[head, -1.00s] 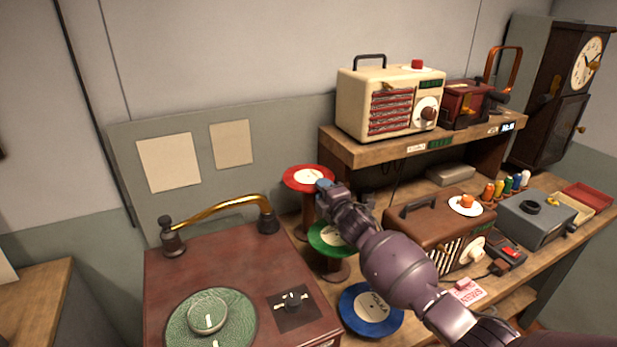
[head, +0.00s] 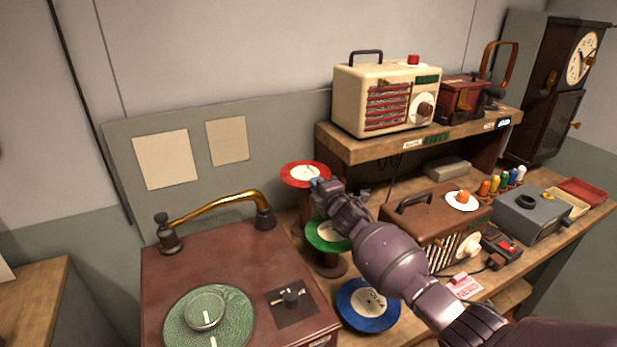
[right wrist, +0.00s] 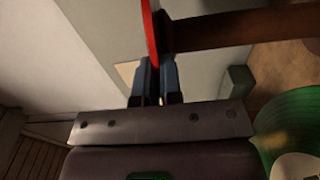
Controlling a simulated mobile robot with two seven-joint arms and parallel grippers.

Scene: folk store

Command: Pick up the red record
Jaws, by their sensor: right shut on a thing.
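The red record (head: 304,173) has a white label and lies flat on top of a round brown stand at the back of the bench. In the right wrist view the record (right wrist: 150,32) shows edge-on, with its rim between my fingers. My right gripper (head: 318,184) is at the record's near right edge, shut on it; its fingers also show in the right wrist view (right wrist: 154,82). The record still appears level at its stand (right wrist: 235,27); I cannot tell whether it touches it. My left gripper is not in view.
A green record (head: 328,234) on a lower stand and a blue record (head: 368,305) are below my right arm. A turntable (head: 230,270) with a brass arm (head: 215,206) stands left. A brown radio (head: 432,225) and a wooden shelf (head: 350,150) are right.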

